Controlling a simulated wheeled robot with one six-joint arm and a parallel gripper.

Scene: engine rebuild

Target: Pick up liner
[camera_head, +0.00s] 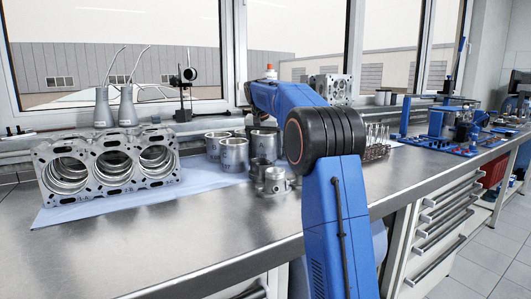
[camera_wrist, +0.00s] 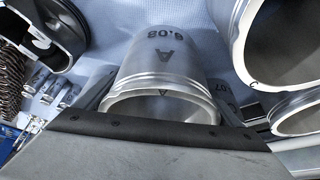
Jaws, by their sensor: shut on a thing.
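A silver cylindrical liner (camera_wrist: 158,62) marked "A" and a number is in the middle of the wrist view. Its stepped, open end faces the camera. My gripper (camera_wrist: 165,92) is shut on this liner, with a finger at each side of it. The liner lies against the pale blue cloth in this picture; I cannot tell whether it touches it. In the head view my blue arm covers most of the gripper, and a liner (camera_head: 264,144) stands out just left of the arm. Other liners (camera_head: 234,156) (camera_wrist: 285,42) stand close to the left of it.
An engine block (camera_head: 108,182) with three bores sits at the left on a blue cloth (camera_head: 205,183). A piston (camera_head: 274,182) stands in front of the liners. The bench (camera_head: 175,245) front is clear.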

